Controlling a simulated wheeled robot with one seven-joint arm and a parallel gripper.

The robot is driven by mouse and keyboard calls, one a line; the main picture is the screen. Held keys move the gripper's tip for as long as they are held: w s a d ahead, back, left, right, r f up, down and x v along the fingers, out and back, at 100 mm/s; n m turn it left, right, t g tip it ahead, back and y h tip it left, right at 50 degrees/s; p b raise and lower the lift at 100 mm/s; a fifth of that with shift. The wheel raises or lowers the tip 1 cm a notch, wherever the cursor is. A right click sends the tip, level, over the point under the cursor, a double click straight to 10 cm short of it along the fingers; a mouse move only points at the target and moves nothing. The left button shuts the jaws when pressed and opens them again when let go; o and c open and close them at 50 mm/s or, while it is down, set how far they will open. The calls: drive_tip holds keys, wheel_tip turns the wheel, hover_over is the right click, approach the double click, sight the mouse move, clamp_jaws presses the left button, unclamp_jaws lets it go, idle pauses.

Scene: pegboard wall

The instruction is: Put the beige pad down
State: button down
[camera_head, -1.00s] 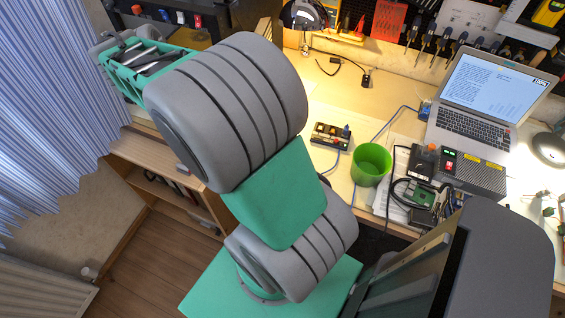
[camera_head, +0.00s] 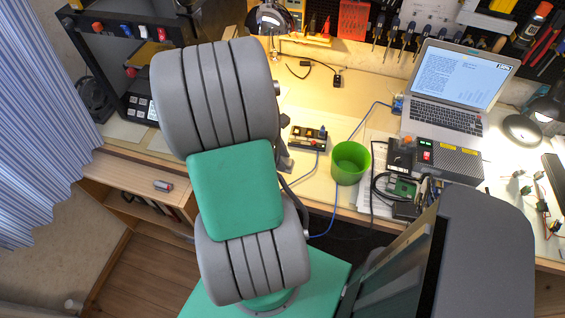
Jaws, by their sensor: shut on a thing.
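I do not see the beige pad in the head view. My gripper is not in view either; my own arm, with its large grey joints and green link, fills the left middle of the picture and hides what is behind it. A small dark grey part shows at the right edge of the upper joint, but I cannot tell what it is.
The workbench (camera_head: 310,98) has clear room at its back middle. On it are a green cup (camera_head: 350,163), a small box with buttons (camera_head: 307,138), a laptop (camera_head: 447,95), and a power supply (camera_head: 440,156). A black-framed machine (camera_head: 122,55) stands at the left.

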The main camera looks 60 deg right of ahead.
drive_tip(key=shift+w+d+f, duration=0.1)
drive_tip(key=shift+d+f, duration=0.6)
drive_tip(key=shift+f, duration=0.2)
drive_tip(key=shift+d+f, duration=0.1)
drive_tip(key=shift+f, duration=1.5)
drive_tip(key=shift+f, duration=0.1)
drive_tip(key=c, duration=1.1)
unclamp_jaws()
drive_tip(key=shift+c, duration=0.2)
